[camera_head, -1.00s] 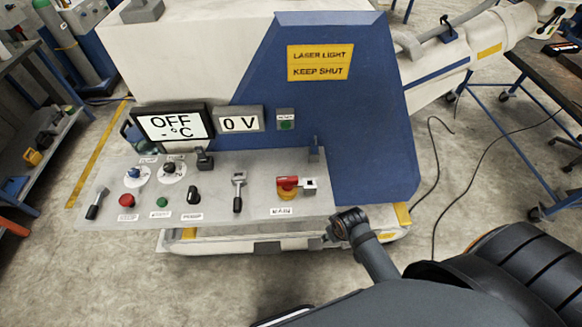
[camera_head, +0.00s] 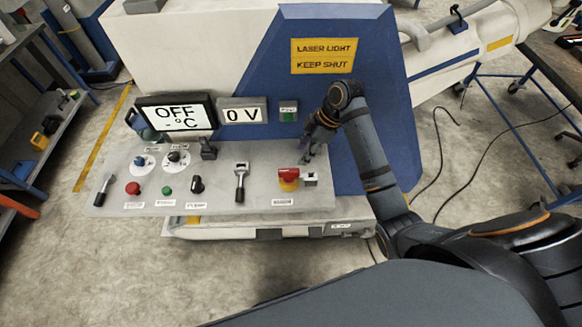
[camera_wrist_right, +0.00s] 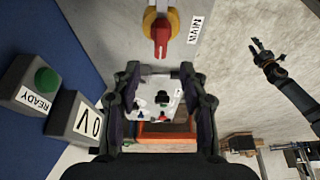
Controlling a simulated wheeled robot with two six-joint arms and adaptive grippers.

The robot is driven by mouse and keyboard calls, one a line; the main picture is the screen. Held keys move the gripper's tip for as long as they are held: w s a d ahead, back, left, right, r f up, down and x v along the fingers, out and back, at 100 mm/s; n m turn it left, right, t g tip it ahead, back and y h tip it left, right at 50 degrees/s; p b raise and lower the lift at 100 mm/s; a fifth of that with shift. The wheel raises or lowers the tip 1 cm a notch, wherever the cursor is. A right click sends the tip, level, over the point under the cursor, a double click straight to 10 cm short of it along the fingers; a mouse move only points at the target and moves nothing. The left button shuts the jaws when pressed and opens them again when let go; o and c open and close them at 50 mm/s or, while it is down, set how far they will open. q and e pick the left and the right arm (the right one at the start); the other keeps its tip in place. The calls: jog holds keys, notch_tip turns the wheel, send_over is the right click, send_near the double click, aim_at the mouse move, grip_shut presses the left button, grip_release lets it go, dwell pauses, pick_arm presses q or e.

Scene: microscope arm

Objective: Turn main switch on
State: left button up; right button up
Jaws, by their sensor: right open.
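The main switch (camera_head: 289,175) is a red handle on a yellow round base at the right end of the grey control panel (camera_head: 225,185). In the right wrist view the main switch (camera_wrist_right: 160,28) is at the top centre, beside a MAIN label. My right gripper (camera_head: 311,153) is above the panel's right end, behind and slightly right of the switch. In the right wrist view my right gripper (camera_wrist_right: 160,72) is open and empty, its fingertips apart from the red handle. My left gripper (camera_wrist_right: 262,50) appears small at the right of that view; its jaw state is unclear.
A small grey block (camera_head: 310,180) sits right of the switch. A lever (camera_head: 240,183), several knobs and buttons are left of it. The OFF display (camera_head: 175,118), 0 V display (camera_head: 243,116) and READY button (camera_head: 288,112) stand behind the panel. Floor in front is free.

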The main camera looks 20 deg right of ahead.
aim_at(290, 171)
jog(key=p+x, duration=0.3)
jog(key=x, duration=0.6)
jog(key=shift+x, duration=0.75)
jog(key=shift+s, duration=0.1)
grip_shut()
